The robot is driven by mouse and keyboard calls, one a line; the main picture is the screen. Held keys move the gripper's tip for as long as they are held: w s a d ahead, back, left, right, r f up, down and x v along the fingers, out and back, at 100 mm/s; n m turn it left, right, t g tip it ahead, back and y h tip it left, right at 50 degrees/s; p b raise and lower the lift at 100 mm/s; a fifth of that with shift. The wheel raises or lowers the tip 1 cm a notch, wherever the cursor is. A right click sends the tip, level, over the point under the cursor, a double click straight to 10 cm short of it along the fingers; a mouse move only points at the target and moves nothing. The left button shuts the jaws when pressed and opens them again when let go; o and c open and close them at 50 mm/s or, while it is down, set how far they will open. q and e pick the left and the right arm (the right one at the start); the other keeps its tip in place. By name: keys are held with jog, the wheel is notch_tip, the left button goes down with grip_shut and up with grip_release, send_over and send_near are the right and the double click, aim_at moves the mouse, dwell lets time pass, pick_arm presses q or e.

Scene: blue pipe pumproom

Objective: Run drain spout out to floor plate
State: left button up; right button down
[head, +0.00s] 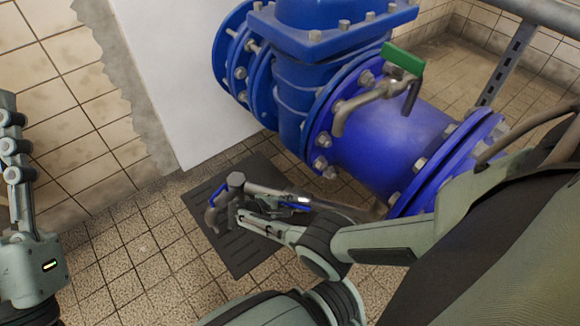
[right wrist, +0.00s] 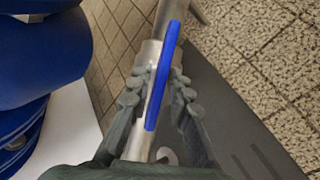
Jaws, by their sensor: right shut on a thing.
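The drain spout (head: 268,190) is a grey metal pipe with a bent, down-turned end and a blue lever. It runs low beside the blue pipe, and its outer end is seen over the dark floor plate (head: 244,256). My right gripper (head: 240,212) is shut on the drain spout. In the right wrist view its fingers (right wrist: 156,95) lie on both sides of the metal spout (right wrist: 150,52) and blue lever (right wrist: 166,65); the floor plate (right wrist: 222,112) lies below. My left gripper (head: 16,150) is at the left edge, away from the spout, partly cut off.
A large blue flanged pipe (head: 385,150) with a valve body fills the upper middle. A small tap with a green handle (head: 403,58) sits on it. A white panel (head: 185,75) and tiled wall stand behind. Tiled floor (head: 125,265) is clear left of the plate.

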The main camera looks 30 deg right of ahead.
jog(key=c, duration=1.6)
grip_release()
notch_tip(320, 180, up, 9)
jog(key=shift+w+f, duration=0.1)
jog(key=shift+r, duration=0.65)
